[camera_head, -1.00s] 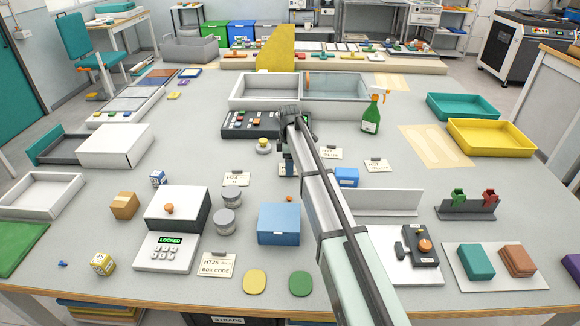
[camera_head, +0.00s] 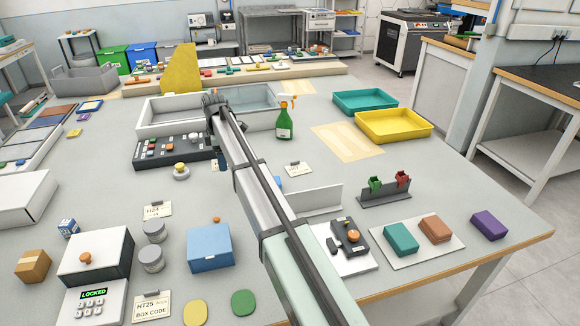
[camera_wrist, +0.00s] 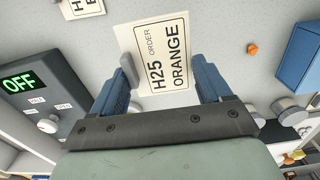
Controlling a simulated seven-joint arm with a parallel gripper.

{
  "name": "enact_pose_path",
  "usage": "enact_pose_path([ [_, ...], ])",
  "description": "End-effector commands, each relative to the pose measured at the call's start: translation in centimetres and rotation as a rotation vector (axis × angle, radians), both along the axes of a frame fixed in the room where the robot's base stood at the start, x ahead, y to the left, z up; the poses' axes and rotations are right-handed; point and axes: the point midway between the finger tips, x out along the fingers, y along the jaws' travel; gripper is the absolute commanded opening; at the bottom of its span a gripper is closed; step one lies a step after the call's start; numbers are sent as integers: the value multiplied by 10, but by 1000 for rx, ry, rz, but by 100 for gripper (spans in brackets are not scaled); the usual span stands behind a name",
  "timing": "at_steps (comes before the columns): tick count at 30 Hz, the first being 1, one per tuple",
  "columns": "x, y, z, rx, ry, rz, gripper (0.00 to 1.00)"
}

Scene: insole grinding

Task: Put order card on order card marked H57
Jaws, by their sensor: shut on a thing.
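My gripper (camera_wrist: 161,66) has its blue fingers around a white card (camera_wrist: 160,55) printed "H25 ORDER ORANGE", with a grey tab at its left edge; it is shut on this card. Whether the card touches the table is unclear. In the head view my arm hides the gripper and most of this card. Part of another white card (camera_wrist: 82,8) shows at the wrist view's top left, its text cut off. In the head view a white card (camera_head: 298,169) lies right of my arm, too small to read. I cannot make out H57 on any card.
A dark control panel (camera_head: 177,150) stands just left of my gripper; its display (camera_wrist: 20,82) reads OFF. A green spray bottle (camera_head: 284,122) stands behind right.

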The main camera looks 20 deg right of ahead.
Motion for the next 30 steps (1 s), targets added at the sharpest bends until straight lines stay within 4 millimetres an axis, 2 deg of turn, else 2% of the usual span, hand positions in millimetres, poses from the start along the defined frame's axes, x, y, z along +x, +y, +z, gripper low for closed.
enact_pose_path([
  [1, 4, -22, 1, 0, -2, -26, 49],
  [12, 24, -174, 12, 1, -13, -202, 49],
  [18, 26, -238, 19, 1, -17, -271, 49],
  [25, 28, -287, 27, 0, -16, -262, 49],
  [30, 31, -284, 29, -1, -7, -143, 49],
])
